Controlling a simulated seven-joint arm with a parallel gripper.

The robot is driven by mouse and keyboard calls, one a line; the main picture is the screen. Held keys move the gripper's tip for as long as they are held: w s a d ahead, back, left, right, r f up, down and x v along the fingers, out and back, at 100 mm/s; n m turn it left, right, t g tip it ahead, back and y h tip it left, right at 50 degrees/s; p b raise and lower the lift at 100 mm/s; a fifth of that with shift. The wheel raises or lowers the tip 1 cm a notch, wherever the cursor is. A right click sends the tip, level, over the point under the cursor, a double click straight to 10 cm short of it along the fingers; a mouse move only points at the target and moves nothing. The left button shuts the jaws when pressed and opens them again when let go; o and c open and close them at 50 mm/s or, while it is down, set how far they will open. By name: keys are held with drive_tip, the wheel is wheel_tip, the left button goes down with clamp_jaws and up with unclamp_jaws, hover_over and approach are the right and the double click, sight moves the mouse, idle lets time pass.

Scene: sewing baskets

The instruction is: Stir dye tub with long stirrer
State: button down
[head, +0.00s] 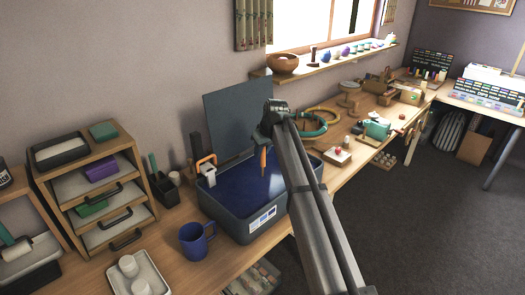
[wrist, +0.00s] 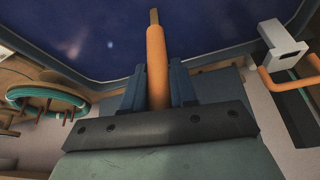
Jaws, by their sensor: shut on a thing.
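The dye tub (head: 222,214) is a dark rectangular tub of deep blue liquid on the wooden bench. It also shows along the top of the wrist view (wrist: 110,72). My gripper (wrist: 158,88) is shut on the orange handle of the long stirrer (wrist: 157,60). The stirrer runs away from the fingers over the blue liquid, with a thin brownish end at the top of the wrist view. In the head view the stirrer (head: 263,160) shows as a short orange piece above the tub. I cannot tell whether its far end is in the liquid.
A grey clamp with an orange handle (head: 207,167) sits at the tub's left rim. A dark panel (head: 232,120) stands behind the tub. A blue mug (head: 196,240) is at its front left. Drawers (head: 103,202) stand left. Teal hoops (head: 313,123) lie to the right.

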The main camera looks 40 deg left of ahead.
drive_tip(key=shift+r, duration=6)
wheel_tip(320, 180, up, 5)
drive_tip(key=shift+f, duration=0.1)
